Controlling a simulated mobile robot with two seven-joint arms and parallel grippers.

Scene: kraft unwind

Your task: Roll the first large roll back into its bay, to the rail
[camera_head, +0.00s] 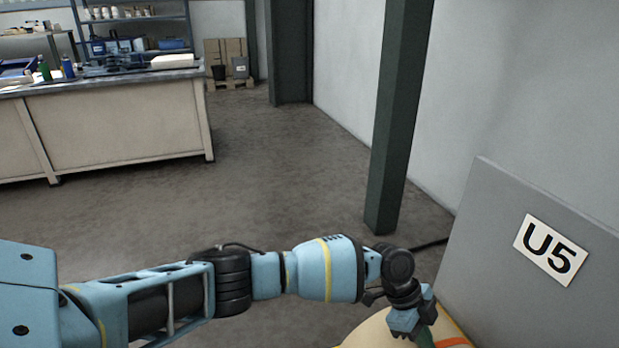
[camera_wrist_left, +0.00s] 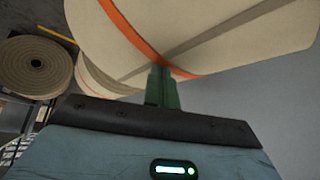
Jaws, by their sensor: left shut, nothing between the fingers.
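A large cream roll (camera_head: 372,330) with an orange stripe shows in part at the bottom of the head view, beside a grey panel marked U5 (camera_head: 549,248). In the left wrist view the cream roll (camera_wrist_left: 225,28) fills the top, with an orange band and a grey-brown band on its curved face. My left gripper (camera_head: 424,338) is at the roll, and its green fingers (camera_wrist_left: 160,75) are shut and empty, with the tips at or very near the roll's surface. I cannot tell whether they touch. No rail can be made out. My right gripper is out of view.
Another brown roll (camera_wrist_left: 38,66) shows its end face at the left of the wrist view. A dark green column (camera_head: 396,120) stands by the wall beyond my left arm. A workbench (camera_head: 125,125) is at the back left. The floor between is clear.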

